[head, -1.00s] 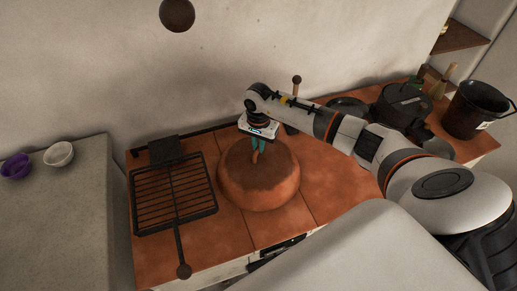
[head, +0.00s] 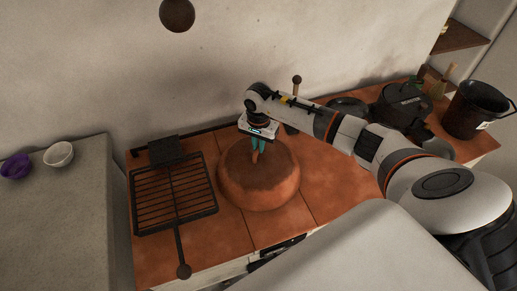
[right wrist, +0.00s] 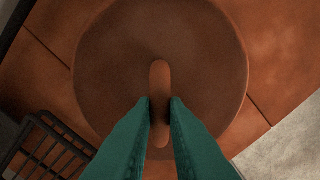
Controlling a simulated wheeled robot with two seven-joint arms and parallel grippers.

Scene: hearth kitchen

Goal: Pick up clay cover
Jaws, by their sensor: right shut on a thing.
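The clay cover (head: 262,188) is a round, orange-brown dome with a darker top. It sits on the tiled counter in the head view and fills the middle of the right wrist view (right wrist: 112,75). A narrow upright handle (right wrist: 160,82) stands at its centre. My right gripper (head: 257,150) is above the cover, pointing down. Its green fingers (right wrist: 160,108) are shut on the handle, one on each side. The cover appears to rest on the counter. My left gripper is not in view.
A black grill rack (head: 174,195) with a long handle lies just left of the cover. Dark pots (head: 402,103) and a black bucket (head: 474,110) stand at the right. White (head: 59,154) and purple (head: 17,166) bowls sit on the left ledge. The wall is close behind.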

